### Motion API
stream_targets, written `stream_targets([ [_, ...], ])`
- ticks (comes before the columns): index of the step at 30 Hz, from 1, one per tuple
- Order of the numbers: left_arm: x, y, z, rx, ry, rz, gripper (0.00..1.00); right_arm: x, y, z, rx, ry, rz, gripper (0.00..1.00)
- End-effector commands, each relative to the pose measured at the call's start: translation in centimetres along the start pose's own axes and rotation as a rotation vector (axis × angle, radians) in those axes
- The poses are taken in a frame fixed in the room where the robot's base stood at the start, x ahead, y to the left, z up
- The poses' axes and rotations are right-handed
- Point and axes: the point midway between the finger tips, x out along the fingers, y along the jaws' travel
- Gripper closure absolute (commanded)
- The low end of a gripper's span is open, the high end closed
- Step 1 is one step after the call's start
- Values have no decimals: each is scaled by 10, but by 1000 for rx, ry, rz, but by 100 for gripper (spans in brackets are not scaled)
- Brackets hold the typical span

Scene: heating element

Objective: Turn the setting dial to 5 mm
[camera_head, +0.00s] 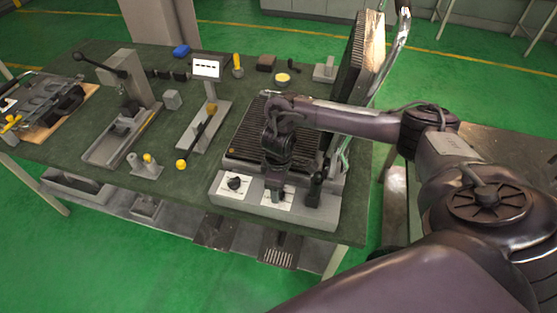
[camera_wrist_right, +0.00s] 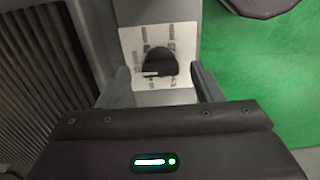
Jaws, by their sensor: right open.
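The heating machine (camera_head: 232,205) has a ribbed plate and a front panel with black dials on white scale plates. The left dial (camera_head: 235,183) is in plain view. My right gripper (camera_head: 274,186) hangs pointing down over the middle dial, mostly hiding it in the head view. In the right wrist view a black round dial (camera_wrist_right: 159,62) with a white mark sits on its white scale plate (camera_wrist_right: 186,38). The open fingertips of my right gripper (camera_wrist_right: 162,82) are on either side of it, with visible gaps. The scale print is too blurred to read. My left gripper is out of view.
A black lever (camera_head: 316,188) stands on the panel right of the gripper. The raised ribbed lid (camera_head: 358,65) is behind it, near my forearm.

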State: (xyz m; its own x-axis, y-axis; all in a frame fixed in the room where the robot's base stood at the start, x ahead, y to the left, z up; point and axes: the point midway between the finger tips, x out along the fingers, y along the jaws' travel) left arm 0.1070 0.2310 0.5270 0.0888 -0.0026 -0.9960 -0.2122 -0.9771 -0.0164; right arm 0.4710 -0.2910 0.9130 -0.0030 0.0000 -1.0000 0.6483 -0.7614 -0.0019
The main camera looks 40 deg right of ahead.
Motion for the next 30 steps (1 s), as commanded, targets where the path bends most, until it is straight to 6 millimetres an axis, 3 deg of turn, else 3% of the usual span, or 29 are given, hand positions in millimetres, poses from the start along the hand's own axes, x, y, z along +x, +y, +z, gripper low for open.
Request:
stream_targets([
  [5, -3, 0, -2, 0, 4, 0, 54, 12, 0, 0, 0, 1, 1, 40],
  [13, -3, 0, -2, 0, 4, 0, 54, 14, 0, 0, -1, 2, 1, 40],
  [23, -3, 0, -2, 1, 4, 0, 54, 13, 0, -1, -1, 2, 1, 83],
  [30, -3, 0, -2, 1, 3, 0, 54, 13, 0, -1, -18, 2, 2, 85],
])
